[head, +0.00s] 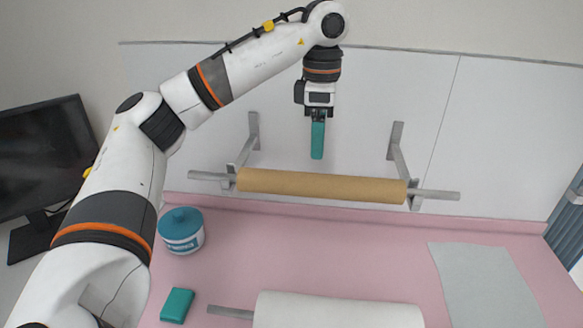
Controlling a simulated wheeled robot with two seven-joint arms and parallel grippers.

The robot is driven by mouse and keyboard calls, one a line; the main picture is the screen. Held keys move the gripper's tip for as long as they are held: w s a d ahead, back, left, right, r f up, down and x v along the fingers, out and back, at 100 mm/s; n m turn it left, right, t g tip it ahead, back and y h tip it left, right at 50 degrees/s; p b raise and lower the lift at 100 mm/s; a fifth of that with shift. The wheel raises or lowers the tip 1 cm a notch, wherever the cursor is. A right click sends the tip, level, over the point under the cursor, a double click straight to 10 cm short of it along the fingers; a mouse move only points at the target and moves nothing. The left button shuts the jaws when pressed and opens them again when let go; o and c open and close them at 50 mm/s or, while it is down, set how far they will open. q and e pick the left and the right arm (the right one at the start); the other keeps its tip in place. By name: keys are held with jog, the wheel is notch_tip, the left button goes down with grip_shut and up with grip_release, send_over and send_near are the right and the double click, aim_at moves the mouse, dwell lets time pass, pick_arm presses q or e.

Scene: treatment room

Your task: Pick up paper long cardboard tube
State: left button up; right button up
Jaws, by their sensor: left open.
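The long cardboard tube (320,186) is brown and lies level on a grey metal rod, which rests on two wall brackets. The rod's ends stick out on both sides of the tube. My left gripper (317,155) hangs fingers down above the middle of the tube in the picture. It is open and empty. Its teal finger shows edge-on, with a gap between its tip and the tube. My right gripper is not in view.
A white paper roll (337,312) on a rod lies at the front of the pink surface (340,250). A teal-lidded tub (181,231), a teal box (177,306) and a grey cloth (486,284) lie around it. A black monitor (42,160) stands left.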

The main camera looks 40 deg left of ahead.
pick_arm(q)
send_over(319, 176)
jog(key=d, duration=0.1)
jog(key=f, duration=0.4)
jog(key=shift+s+d+f, duration=0.1)
jog(key=shift+s+d, duration=0.05)
jog(key=shift+d, duration=0.05)
jog(key=shift+w+a+f, duration=0.1)
jog(key=shift+a+f, duration=0.1)
jog(key=shift+f, duration=0.25)
jog(key=shift+w+a+f, duration=0.1)
jog(key=shift+a+f, duration=0.05)
jog(key=shift+f, duration=0.3)
jog(key=f+p, duration=0.2)
jog(key=shift+a+f, duration=0.3)
jog(key=shift+a, duration=0.05)
notch_tip(319, 176, down, 2)
jog(key=shift+w+d+f+p, duration=0.1)
jog(key=shift+p, duration=0.35)
jog(key=shift+f, duration=0.25)
jog(key=shift+r, duration=0.1)
jog(key=c, duration=1.3)
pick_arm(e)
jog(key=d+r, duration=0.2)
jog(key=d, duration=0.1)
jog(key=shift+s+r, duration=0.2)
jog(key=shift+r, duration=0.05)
